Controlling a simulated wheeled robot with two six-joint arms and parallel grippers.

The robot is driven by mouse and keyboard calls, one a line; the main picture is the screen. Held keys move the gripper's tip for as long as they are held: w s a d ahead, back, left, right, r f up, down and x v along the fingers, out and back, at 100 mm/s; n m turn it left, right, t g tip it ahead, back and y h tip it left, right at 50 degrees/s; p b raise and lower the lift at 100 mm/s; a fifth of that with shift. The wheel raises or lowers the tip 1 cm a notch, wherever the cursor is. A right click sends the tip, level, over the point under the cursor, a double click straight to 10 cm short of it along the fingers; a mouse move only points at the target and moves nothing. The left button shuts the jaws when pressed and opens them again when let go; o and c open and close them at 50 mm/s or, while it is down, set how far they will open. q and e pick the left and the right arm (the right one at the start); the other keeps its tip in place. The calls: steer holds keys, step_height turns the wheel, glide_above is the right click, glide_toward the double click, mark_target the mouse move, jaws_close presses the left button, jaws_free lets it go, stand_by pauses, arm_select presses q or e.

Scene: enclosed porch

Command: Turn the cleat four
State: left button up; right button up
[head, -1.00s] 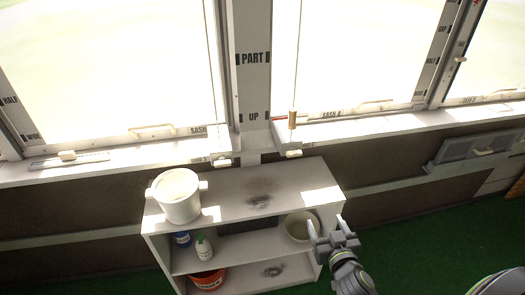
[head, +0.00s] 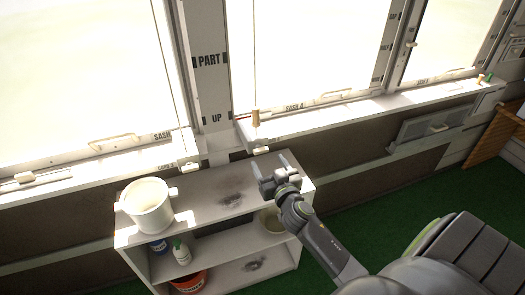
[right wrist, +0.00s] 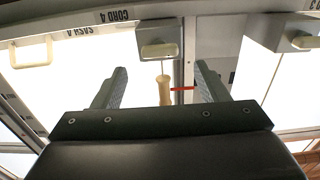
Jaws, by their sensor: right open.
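The cleat of cord four (head: 261,150) is a small pale block on the sill's front edge, left of centre. It shows in the right wrist view (right wrist: 158,50) beside an upside-down "CORD 4" label (right wrist: 112,16). My right gripper (head: 271,164) is open and empty just below and in front of it. In the right wrist view its fingers (right wrist: 160,68) stand apart on either side of the cleat's line, not visibly touching it. A wooden cord pull (head: 255,117) hangs above the cleat. My left gripper does not show.
A white shelf (head: 200,204) stands below the sill, with a white bucket (head: 148,208) on top. Another cleat (head: 189,167) sits to the left.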

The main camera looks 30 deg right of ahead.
mark_target(262, 152)
steer(key=x, duration=0.6)
steer(key=c, duration=1)
